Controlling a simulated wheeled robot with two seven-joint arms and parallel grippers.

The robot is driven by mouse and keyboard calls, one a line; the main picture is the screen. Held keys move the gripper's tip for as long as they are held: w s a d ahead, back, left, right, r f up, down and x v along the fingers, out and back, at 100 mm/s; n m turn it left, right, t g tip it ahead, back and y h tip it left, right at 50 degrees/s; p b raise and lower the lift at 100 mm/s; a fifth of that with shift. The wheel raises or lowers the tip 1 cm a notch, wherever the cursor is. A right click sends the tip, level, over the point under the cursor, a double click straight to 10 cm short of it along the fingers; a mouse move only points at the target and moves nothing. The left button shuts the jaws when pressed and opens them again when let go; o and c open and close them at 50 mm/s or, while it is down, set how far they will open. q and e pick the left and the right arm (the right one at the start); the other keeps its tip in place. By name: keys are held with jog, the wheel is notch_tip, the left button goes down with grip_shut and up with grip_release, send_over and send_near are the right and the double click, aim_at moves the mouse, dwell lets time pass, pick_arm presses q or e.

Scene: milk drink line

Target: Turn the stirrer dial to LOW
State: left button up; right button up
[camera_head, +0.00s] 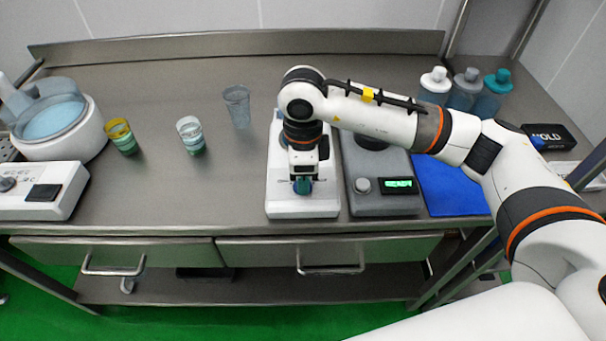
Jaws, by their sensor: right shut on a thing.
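A white bench device (280,192), which looks like the stirrer, stands at the middle front of the steel counter. My right gripper (302,181) points down over the device and is shut on the dial. My right wrist and gripper cover most of the device's top and the upper part of the dial. The dial's marks and setting cannot be read. My left gripper is not in view.
A grey device (385,203) with a knob and lit display stands just right. A blue mat (450,188) lies beyond it. Clear cup (237,106), two part-filled cups (191,136) (122,137) and a white basin unit (60,130) stand left. Bottles (465,88) stand back right.

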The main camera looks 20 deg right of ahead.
jog(key=shift+r, duration=0.1)
jog(key=o, duration=1)
notch_tip(320, 180, up, 12)
jog(key=shift+b, duration=0.75)
